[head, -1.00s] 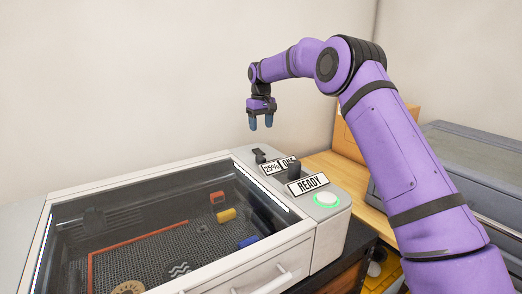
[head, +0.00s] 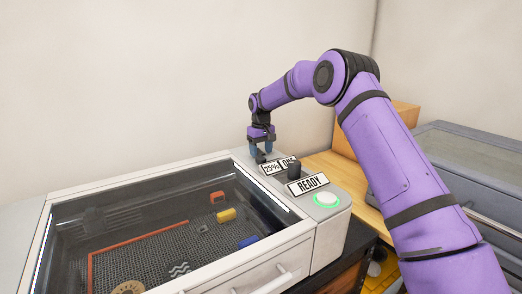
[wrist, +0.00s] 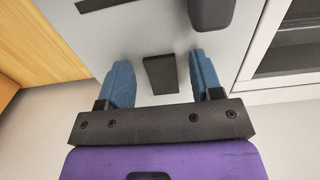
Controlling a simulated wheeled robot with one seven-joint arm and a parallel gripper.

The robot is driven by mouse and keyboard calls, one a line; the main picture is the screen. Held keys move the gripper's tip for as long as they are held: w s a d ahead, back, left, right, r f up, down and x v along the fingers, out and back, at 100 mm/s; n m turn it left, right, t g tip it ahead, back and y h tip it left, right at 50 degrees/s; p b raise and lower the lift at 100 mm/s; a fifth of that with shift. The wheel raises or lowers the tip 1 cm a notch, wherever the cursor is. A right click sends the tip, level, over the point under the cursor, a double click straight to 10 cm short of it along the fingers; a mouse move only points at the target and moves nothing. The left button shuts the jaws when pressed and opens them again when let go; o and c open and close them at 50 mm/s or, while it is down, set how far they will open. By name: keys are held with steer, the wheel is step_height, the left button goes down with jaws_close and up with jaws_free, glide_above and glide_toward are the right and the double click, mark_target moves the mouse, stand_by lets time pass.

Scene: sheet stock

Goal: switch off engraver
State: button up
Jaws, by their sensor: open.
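The engraver (head: 58,238) is a pale machine with a dark see-through lid, shut, and a control strip on its right side. My gripper (head: 261,153) is low over the far end of that strip, open and empty. In the wrist view, a small black switch lever (wrist: 160,75) lies between the two blue fingers (wrist: 162,68), with a gap on each side. In the head view the fingers mostly hide this lever. A READY sign (head: 309,184) and a green-lit round button (head: 326,199) are at the near end of the strip.
A black knob (head: 294,170) stands between the signs; a 25% sign (head: 272,168) is beside my fingers. Small coloured pieces, one yellow (head: 226,214), lie under the lid. A cardboard box (head: 404,113) and a grey machine (head: 470,150) are at right. The wall behind is bare.

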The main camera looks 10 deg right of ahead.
steer(key=shift+c, duration=0.4)
steer(key=c, duration=0.9)
steer(key=shift+o, duration=0.2)
steer(key=shift+w+g+h, duration=0.25)
steer(key=shift+g+h, duration=0.05)
steer(key=shift+g, duration=0.6)
steer(key=shift+r+g, duration=0.15)
steer(key=shift+g, duration=0.25)
steer(key=o, duration=0.9)
steer(key=shift+o, duration=0.2)
steer(key=shift+a+r, duration=0.1)
